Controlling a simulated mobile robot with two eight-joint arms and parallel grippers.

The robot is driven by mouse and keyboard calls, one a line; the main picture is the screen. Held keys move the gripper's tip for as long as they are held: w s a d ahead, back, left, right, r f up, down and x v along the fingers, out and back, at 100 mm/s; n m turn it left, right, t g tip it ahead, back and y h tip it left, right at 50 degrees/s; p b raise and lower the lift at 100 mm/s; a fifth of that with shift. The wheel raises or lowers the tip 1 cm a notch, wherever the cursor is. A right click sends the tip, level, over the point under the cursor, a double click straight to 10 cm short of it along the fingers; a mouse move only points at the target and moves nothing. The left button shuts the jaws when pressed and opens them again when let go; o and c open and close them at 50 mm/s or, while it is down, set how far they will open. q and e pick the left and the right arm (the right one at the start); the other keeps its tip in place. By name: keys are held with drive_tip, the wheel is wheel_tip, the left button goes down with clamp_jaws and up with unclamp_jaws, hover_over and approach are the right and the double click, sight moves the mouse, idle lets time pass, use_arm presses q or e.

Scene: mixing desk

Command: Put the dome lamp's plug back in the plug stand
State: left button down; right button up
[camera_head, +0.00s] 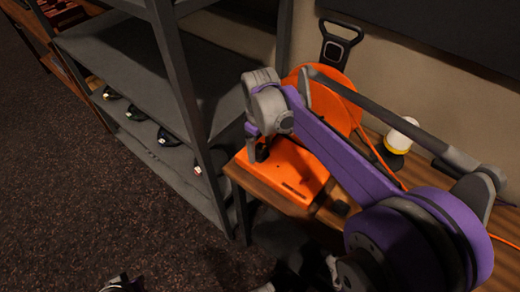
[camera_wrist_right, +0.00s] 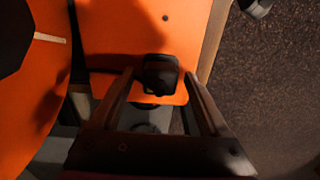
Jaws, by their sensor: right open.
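My right gripper (camera_head: 257,143) reaches down at the front left part of the orange plug stand (camera_head: 300,172) on the wooden desk. In the right wrist view my right gripper (camera_wrist_right: 160,76) is open, with a finger on each side of a black plug (camera_wrist_right: 161,74). The plug is at the near edge of the orange stand (camera_wrist_right: 125,27); whether it sits in a socket I cannot tell. An orange round shape, seemingly the dome lamp (camera_head: 335,82), stands behind my arm; its orange side (camera_wrist_right: 35,115) shows at left in the wrist view. I cannot make out my left gripper.
A grey metal shelf (camera_head: 125,60) stands left of the desk, with several small dark items on its lower board. A white and yellow cylinder (camera_head: 403,131) stands on the desk behind my arm. An orange cord (camera_head: 383,165) runs across the desk. Carpet lies in front.

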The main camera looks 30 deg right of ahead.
sight(260, 148)
drive_tip(key=shift+c, duration=0.2)
clamp_jaws()
idle(0.4)
drive_tip(key=shift+r, duration=0.1)
drive_tip(key=shift+r+p, duration=2.05)
drive_tip(key=shift+r, duration=0.9)
